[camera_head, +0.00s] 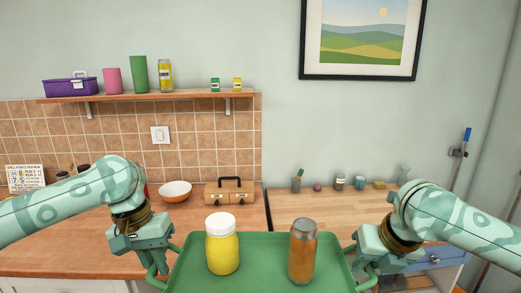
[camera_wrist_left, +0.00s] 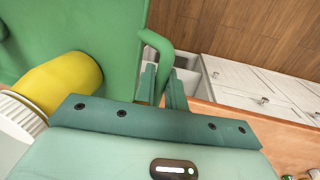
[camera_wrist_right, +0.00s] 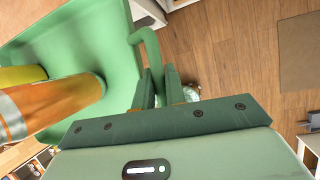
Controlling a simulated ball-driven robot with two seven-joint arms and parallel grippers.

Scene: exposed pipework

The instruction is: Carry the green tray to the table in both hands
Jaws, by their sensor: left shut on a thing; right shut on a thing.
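The green tray (camera_head: 262,253) is held up in front of me at the bottom of the head view, its near part cut off by the frame. A yellow jar with a white lid (camera_head: 222,245) and an orange can with a grey top (camera_head: 302,252) stand upright on it. My left gripper (camera_head: 160,272) is shut on the tray's left handle, which also shows in the left wrist view (camera_wrist_left: 160,52). My right gripper (camera_head: 366,270) is shut on the right handle, which also shows in the right wrist view (camera_wrist_right: 146,45).
A shelf (camera_head: 150,96) hangs above.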

